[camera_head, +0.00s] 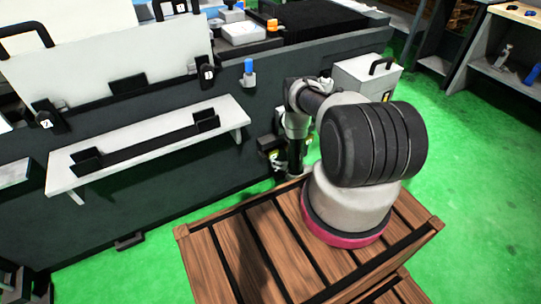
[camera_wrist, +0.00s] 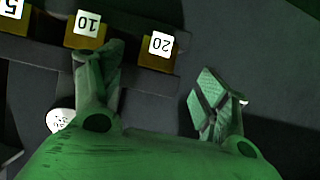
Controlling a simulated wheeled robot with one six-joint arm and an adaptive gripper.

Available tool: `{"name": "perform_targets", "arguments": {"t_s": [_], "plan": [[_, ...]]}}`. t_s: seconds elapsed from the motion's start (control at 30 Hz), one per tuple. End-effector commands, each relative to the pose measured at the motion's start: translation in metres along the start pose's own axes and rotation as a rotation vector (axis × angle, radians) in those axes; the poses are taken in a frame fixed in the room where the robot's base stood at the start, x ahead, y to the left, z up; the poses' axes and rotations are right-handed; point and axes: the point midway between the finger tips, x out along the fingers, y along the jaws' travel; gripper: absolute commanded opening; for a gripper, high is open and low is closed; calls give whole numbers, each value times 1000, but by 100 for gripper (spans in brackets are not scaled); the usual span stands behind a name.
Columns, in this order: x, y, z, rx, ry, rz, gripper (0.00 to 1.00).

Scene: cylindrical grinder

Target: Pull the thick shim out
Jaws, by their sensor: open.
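In the wrist view, several yellow blocks with white number labels sit in a row along a dark rack: one labelled 5 (camera_wrist: 10,11), one labelled 10 (camera_wrist: 84,38) and one labelled 20 (camera_wrist: 157,60). They look like shims, but I cannot tell their thickness from this angle. My gripper (camera_wrist: 155,68) is open and empty. Its left finger is near the block labelled 10 and partly overlaps it in the picture. The block labelled 20 shows between the fingertips. In the head view, my arm largely hides the gripper and the rack against the machine front.
A white shelf (camera_head: 160,128) juts from the dark machine front to the left. A white box (camera_head: 352,78) with a black handle stands right of my arm. A slatted wooden crate (camera_head: 228,262) is in front. A white round face (camera_wrist: 60,121) lies left of my fingers.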

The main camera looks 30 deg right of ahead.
Motion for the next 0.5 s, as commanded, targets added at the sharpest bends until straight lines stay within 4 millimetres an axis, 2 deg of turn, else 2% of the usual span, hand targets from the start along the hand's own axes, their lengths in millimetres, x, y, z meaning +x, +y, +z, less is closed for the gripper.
{"name": "perform_targets", "arguments": {"t_s": [0.17,0.5], "plan": [[6,1,-15,-6,64,4,75],[59,1,-18,-8,62,5,75]]}}
